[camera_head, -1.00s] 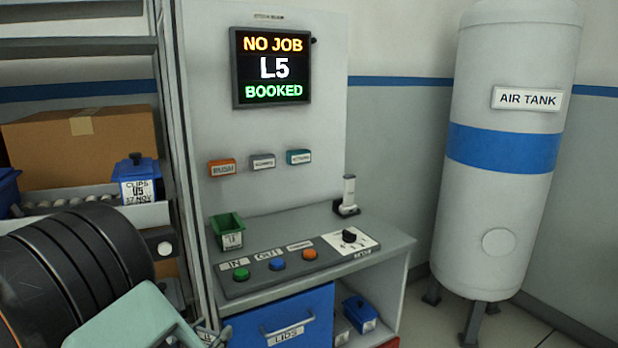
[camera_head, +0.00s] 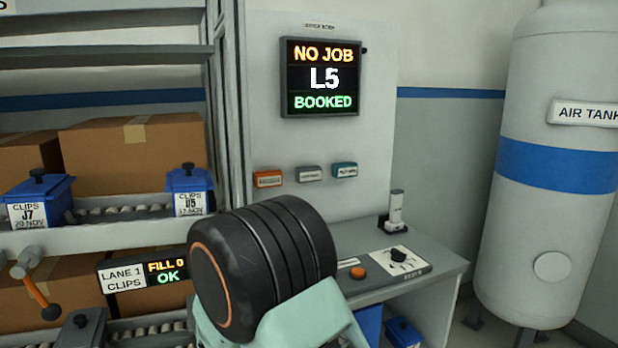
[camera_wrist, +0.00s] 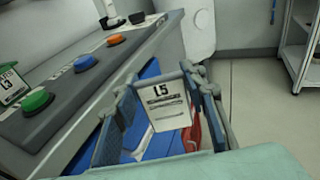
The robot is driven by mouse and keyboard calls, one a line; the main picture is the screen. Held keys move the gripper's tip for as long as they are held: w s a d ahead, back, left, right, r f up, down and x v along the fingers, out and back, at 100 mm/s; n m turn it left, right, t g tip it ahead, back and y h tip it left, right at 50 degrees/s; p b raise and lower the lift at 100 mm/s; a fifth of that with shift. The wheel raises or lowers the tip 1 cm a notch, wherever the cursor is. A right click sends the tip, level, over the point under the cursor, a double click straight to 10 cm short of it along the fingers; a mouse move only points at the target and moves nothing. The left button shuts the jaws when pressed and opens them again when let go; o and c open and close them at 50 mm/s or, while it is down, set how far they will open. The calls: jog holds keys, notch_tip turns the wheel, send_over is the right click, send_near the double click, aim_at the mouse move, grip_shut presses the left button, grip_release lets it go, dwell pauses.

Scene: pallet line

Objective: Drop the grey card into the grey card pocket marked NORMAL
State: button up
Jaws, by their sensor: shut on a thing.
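In the wrist view my gripper (camera_wrist: 165,100) is shut on a pale card (camera_wrist: 166,112) marked L5, held between its two fingers. The grey card pocket (camera_head: 309,173) is on the upright panel in the head view, between an orange pocket (camera_head: 268,179) and a teal pocket (camera_head: 345,170). Its label is too small to read. My gripper does not show in the head view, where my dark, ribbed arm covers the left part of the console. The card is well apart from the pockets, which are outside the wrist view.
A screen (camera_head: 321,77) reading NO JOB L5 BOOKED is above the pockets. The console (camera_wrist: 85,75) has buttons and a green bin (camera_wrist: 10,85). Shelves with blue clip bins (camera_head: 38,203) stand left, an air tank (camera_head: 555,220) right. The wall before the pockets looks clear.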

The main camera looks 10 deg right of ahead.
jog(key=shift+r, duration=0.15)
notch_tip(320, 180, up, 7)
jog(key=p, duration=1.3)
jog(key=shift+s+a, duration=0.1)
jog(key=r+p, duration=0.2)
jog(key=p, duration=0.2)
jog(key=shift+s, duration=0.15)
jog(key=shift+d+p, duration=0.2)
jog(key=shift+p, duration=0.4)
